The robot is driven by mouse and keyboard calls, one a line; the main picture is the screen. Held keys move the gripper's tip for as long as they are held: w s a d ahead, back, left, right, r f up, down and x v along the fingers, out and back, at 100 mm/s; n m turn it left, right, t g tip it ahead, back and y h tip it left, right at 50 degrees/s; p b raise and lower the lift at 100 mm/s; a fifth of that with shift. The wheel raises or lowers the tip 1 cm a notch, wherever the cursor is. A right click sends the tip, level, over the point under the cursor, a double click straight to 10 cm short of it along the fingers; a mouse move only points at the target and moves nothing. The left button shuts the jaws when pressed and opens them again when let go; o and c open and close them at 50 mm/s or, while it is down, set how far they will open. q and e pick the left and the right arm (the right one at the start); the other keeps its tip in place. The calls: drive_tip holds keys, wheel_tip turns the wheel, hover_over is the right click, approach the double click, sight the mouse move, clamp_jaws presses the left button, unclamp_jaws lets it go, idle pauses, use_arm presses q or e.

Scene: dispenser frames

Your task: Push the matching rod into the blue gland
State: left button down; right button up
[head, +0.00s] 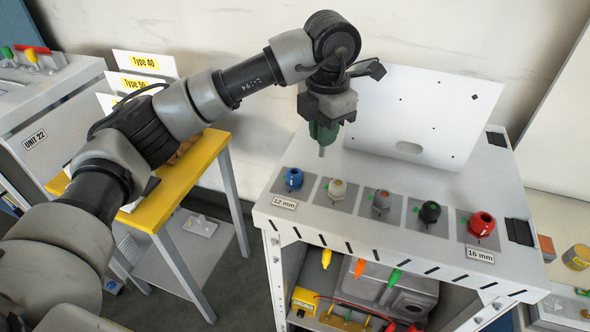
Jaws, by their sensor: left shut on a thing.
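The blue gland (294,178) sits at the left end of a row on the grey cabinet top, above the "12 mm" label. My left gripper (324,124) is shut on a rod (322,151) that points down. Only the rod's grey lower end shows clearly, below a dark green part at the jaws. In the picture the rod's tip is above and right of the blue gland, apart from it. My right gripper is not in view.
Grey (338,188), brownish-grey (382,200), black (430,211) and red (481,224) glands continue the row. A white upright panel (415,110) stands behind it. Coloured items hang below the cabinet top.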

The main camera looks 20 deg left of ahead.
use_arm(q)
drive_tip(key=a+f, duration=0.1)
drive_tip(key=s+a+f, duration=0.1)
drive_tip(key=a, duration=0.1)
drive_tip(key=a+f+b, duration=0.1)
drive_tip(key=a, duration=0.1)
drive_tip(key=shift+s+f, duration=0.2)
drive_tip(key=shift+s, duration=0.05)
drive_tip(key=shift+f, duration=0.2)
drive_tip(key=f+b, duration=0.2)
drive_tip(key=f, duration=0.1)
drive_tip(key=shift+s+f, duration=0.15)
drive_tip(key=shift+s, duration=0.05)
drive_tip(key=shift+w+f, duration=0.15)
drive_tip(key=c, duration=1.6)
unclamp_jaws()
drive_tip(key=shift+f, duration=0.15)
drive_tip(key=shift+c, duration=0.2)
drive_tip(key=o, duration=0.5)
drive_tip(key=shift+c, duration=0.2)
drive_tip(key=shift+r, duration=0.2)
